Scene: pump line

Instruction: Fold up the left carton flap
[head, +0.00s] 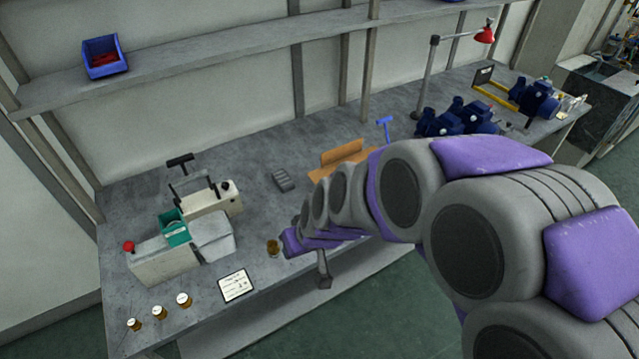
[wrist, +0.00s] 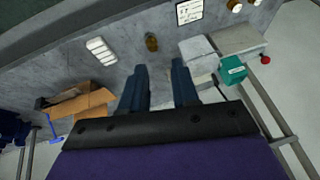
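An orange-brown carton (head: 343,153) lies on the grey bench near its middle, partly hidden behind my arm in the head view. One flap stands up along its back there; the left flap cannot be clearly made out. In the wrist view the carton (wrist: 92,101) is at the left, with flaps spread and a dark opening. My gripper (wrist: 159,72) is open and empty, its two dark fingers apart over the bench. The carton is to the left of the fingers, apart from them.
A machine with a teal box (head: 174,229) is at the left. A blue T-handled tool (head: 385,128) and blue pumps (head: 455,118) are right of the carton. Bare bench lies between.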

